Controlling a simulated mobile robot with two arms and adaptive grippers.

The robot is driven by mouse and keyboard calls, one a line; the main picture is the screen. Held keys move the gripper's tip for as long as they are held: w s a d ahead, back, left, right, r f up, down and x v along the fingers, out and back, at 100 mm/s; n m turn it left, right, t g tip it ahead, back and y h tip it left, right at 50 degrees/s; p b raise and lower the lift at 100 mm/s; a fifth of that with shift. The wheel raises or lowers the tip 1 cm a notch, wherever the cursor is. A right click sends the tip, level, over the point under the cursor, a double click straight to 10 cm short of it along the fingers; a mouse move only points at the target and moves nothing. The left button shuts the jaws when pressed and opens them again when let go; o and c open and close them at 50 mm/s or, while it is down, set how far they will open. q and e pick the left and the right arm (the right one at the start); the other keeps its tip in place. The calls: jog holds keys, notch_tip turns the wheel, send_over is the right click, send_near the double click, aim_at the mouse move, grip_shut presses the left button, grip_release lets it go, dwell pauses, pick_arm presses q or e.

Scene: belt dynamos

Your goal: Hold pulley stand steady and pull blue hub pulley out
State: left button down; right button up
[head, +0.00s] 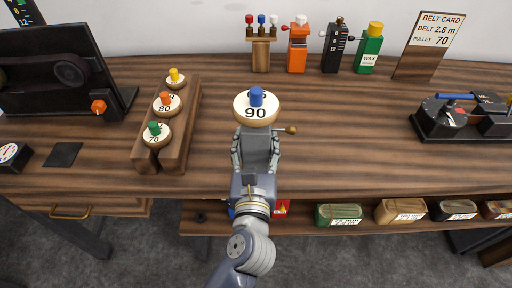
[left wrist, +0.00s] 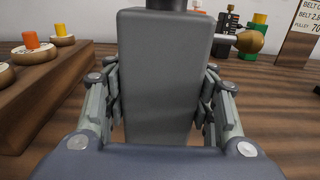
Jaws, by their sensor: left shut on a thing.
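The blue hub pulley (head: 256,108) is a pale wooden disc marked 90 with a blue hub, on top of the grey pulley stand (head: 257,142). The stand is an upright grey block with a brass-ended knob (head: 291,130) on its right. My left gripper (head: 256,155) is shut on the stand, one finger on each side. In the left wrist view the grey block (left wrist: 160,80) fills the space between the fingers, with a dark post at its top; the pulley is out of that frame. My right gripper is in neither view.
A wooden rack (head: 188,125) at left holds pulleys with green, orange and yellow hubs. A black belt machine (head: 60,70) stands far left. Tools, bottles and a belt card (head: 432,40) line the back. A black device (head: 460,118) lies right. Bench between is clear.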

pick_arm(q)
jog(key=shift+w+f, duration=0.4)
jog(key=shift+w, duration=1.5)
jog(key=shift+w+f, duration=0.35)
jog(key=shift+w, duration=1.55)
jog(key=shift+w+f, duration=0.4)
jog(key=shift+w, duration=1.5)
jog(key=shift+f+b, duration=0.55)
jog(key=shift+f, duration=0.05)
jog(key=shift+s, duration=0.1)
jog(key=shift+f, duration=0.3)
jog(key=c, duration=0.6)
grip_release()
jog(key=shift+r, duration=0.1)
